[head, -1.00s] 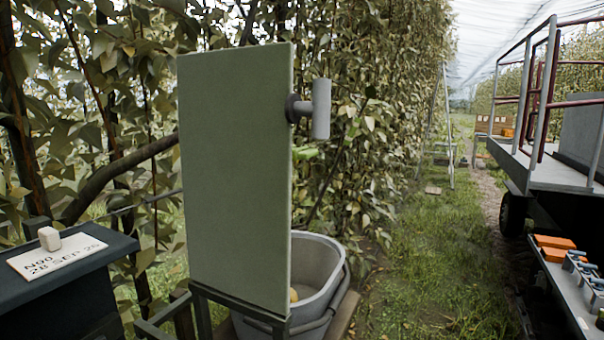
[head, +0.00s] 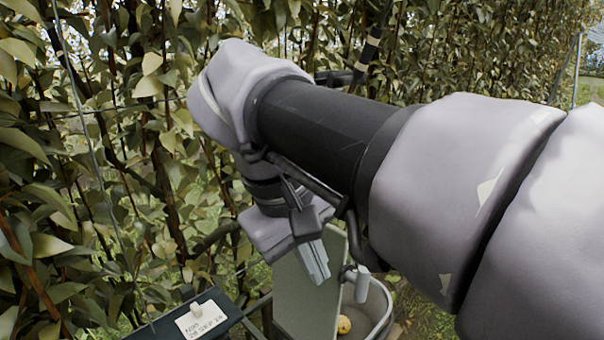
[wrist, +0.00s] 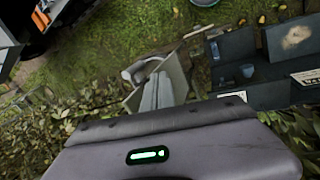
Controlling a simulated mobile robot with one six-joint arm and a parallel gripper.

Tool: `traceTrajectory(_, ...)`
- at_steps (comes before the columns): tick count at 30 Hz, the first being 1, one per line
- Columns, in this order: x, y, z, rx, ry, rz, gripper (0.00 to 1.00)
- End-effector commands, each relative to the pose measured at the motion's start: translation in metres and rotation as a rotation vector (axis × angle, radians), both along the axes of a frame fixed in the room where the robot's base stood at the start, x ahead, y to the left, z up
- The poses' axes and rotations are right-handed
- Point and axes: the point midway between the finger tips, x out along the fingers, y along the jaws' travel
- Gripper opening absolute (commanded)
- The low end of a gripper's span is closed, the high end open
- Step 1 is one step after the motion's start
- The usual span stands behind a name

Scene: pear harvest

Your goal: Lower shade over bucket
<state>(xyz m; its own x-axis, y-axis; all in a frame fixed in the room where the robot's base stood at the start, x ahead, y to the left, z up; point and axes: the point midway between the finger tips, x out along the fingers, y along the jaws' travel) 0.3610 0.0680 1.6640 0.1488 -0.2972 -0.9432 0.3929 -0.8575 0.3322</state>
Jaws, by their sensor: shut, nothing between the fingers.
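The shade is a flat grey-green panel (head: 308,300) standing upright at the left side of the bucket, with a grey T-shaped handle (head: 357,282) on its right side. The grey bucket (head: 380,310) is open at the top, partly hidden by the panel, with a yellow pear (head: 344,324) inside. My gripper (head: 317,272) is shut and empty, pointing down, its fingertips in front of the panel's upper part. I cannot tell whether they touch it. In the wrist view the shut fingers (wrist: 155,95) show against the pale panel (wrist: 178,75).
A dark box (head: 190,325) with a dated card (head: 202,318) stands left of the panel. Leafy branches and wires (head: 90,130) fill the space behind my arm. In the wrist view, grass (wrist: 100,45) lies open beyond the panel.

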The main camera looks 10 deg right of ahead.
Motion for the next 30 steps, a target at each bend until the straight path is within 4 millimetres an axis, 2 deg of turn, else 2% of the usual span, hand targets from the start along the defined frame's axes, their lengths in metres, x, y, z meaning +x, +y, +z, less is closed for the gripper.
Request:
traceTrajectory(1,0.003,0.004,0.019,-0.014,0.006,0.01,0.0)
traceTrajectory(4,0.006,0.005,0.021,-0.028,0.011,0.016,0.0)
traceTrajectory(8,0.008,0.0,0.001,-0.031,0.012,0.015,0.0)
traceTrajectory(20,0.02,-0.028,-0.079,-0.029,0.011,0.012,0.0)
traceTrajectory(24,0.03,-0.05,-0.074,-0.028,0.008,0.01,0.0)
traceTrajectory(30,0.036,-0.063,-0.075,-0.027,0.009,0.012,0.0)
